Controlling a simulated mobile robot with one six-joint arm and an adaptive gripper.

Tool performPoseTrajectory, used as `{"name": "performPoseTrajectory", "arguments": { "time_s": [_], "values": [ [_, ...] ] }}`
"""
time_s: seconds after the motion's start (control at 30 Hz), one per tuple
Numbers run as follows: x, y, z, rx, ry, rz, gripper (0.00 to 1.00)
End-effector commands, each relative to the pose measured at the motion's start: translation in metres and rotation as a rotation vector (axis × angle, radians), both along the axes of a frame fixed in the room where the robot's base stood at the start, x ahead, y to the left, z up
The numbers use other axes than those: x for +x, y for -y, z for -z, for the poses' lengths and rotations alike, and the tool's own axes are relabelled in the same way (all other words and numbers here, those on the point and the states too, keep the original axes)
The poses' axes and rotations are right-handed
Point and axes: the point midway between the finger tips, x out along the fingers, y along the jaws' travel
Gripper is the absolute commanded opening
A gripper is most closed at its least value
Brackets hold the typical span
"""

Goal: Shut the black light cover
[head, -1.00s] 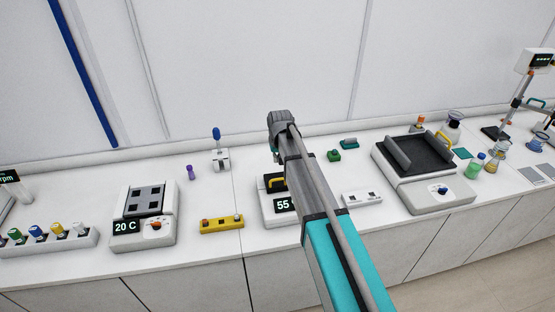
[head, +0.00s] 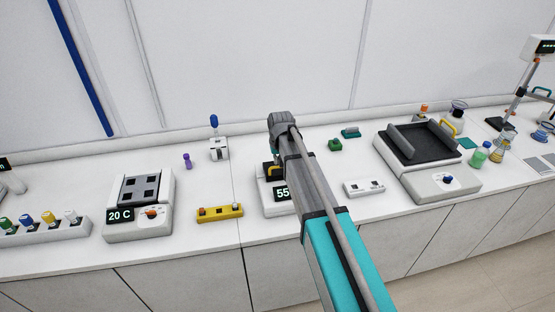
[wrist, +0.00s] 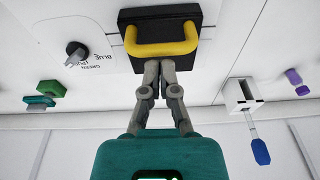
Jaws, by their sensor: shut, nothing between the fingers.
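The black cover (wrist: 160,18) with a yellow handle (wrist: 162,48) is on the white device (head: 276,203) with a display reading 55. In the head view, my arm partly hides the cover (head: 266,169). In the wrist view, my gripper (wrist: 159,76) is shut and empty. Its fingertips are at the near edge of the yellow handle; I cannot tell whether they touch it. How far open the cover stands is not clear from these views.
A black knob (wrist: 75,50) with printed labels is on the device's panel. A yellow block (head: 220,213), a white hotplate (head: 140,220) and a blue-tipped lever unit (head: 218,148) stand left. A white switch box (head: 363,188) and a black-topped shaker (head: 425,160) stand right.

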Motion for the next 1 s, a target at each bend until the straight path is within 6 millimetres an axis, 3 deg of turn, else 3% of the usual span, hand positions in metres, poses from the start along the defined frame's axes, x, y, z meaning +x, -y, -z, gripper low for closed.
{"name": "performPoseTrajectory", "arguments": {
  "time_s": [1.0],
  "values": [
    [-0.015, 0.003, 0.012, -0.001, -0.006, 0.0, 0.0]
  ]
}}
